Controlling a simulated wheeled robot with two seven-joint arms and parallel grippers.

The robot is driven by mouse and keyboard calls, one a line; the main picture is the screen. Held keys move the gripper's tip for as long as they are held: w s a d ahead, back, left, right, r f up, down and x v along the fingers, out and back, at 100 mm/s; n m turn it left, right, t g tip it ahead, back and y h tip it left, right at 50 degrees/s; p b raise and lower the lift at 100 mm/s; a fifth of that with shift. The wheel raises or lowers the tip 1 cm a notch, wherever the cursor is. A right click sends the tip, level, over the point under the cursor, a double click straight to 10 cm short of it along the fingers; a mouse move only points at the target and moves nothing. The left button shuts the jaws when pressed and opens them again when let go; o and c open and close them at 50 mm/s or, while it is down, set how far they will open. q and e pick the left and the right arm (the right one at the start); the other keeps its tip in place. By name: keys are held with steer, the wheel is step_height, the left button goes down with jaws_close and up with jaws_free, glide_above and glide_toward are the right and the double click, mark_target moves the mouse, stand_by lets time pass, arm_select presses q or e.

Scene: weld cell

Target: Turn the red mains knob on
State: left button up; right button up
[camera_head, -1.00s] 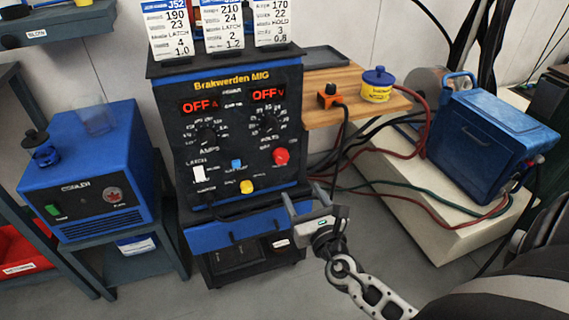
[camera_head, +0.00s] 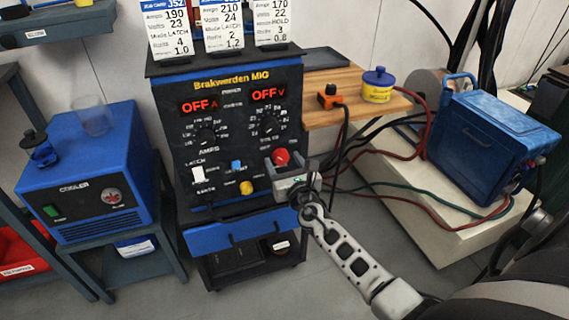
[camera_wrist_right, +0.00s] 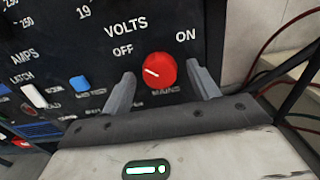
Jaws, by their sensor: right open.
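The red mains knob (camera_head: 281,157) is on the lower right of the welder's black front panel (camera_head: 213,158). In the right wrist view the knob (camera_wrist_right: 159,70) sits between the OFF and ON labels, and its white pointer line is turned toward the OFF side. My right gripper (camera_wrist_right: 162,88) is open, with one finger on each side of the knob and visible gaps to it. In the head view the right gripper (camera_head: 287,169) is just in front of the knob and partly covers the area below it. Both welder displays read OFF. My left gripper is not in view.
A white latch switch (camera_head: 198,174), a blue button (camera_head: 236,166) and a yellow knob (camera_head: 246,188) are left of the mains knob. A wooden shelf (camera_head: 350,112) and cables are to the right. A blue cooler (camera_head: 90,170) stands at left.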

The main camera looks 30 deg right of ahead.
steer(key=c, duration=1)
